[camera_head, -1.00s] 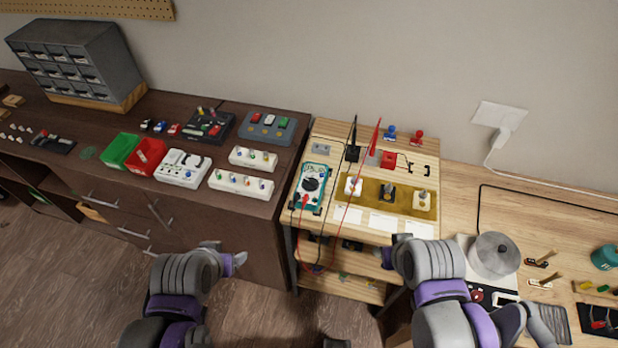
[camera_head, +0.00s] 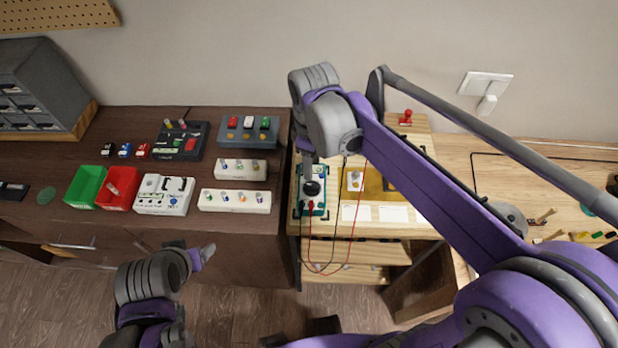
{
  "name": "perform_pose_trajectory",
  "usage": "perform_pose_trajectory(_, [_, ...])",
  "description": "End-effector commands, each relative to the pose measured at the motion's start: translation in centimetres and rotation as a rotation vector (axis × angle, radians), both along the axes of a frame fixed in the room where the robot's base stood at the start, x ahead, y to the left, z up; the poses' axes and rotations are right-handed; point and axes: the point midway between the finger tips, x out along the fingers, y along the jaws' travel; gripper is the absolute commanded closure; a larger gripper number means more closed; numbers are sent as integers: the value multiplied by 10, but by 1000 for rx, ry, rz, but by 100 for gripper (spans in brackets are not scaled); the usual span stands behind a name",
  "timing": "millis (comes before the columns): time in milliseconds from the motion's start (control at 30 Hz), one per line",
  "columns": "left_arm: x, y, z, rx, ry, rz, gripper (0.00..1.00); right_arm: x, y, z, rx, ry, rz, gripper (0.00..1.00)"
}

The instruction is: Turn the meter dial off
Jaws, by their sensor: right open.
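The teal multimeter (camera_head: 319,211) lies on the small light wood bench, with its dark round dial (camera_head: 312,188) in the middle of its face. My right gripper (camera_head: 308,158) points down over the meter's upper end, just behind the dial. It is open and seems apart from the dial. It hides the meter's display, and I cannot read the dial's setting. My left gripper (camera_head: 205,255) hangs in front of the dark cabinet, away from the meter; its jaw opening is not clear.
Black and red leads (camera_head: 352,232) run from the meter's lower end. A yellow tray (camera_head: 372,188) with switch-like parts stands right of the meter. White boxes (camera_head: 234,201), a red bin (camera_head: 119,189) and a green bin (camera_head: 86,187) sit on the dark counter. My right arm covers the bench's right side.

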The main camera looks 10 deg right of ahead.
Motion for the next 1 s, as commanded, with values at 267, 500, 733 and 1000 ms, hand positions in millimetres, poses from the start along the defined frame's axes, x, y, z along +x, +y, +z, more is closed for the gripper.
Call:
perform_pose_trajectory(267, [-2,0,-6,0,5,0,25,0,0,-54,0,-1,-2,54])
perform_pose_trajectory(500, [-3,0,-8,0,6,0,25,0,0,-76,0,-1,-2,54])
perform_pose_trajectory(733, [-3,0,-7,0,6,0,25,0,0,-78,0,-1,-2,54])
perform_pose_trajectory(1000, [-3,0,-7,0,6,0,25,0,0,-78,0,-1,-2,89])
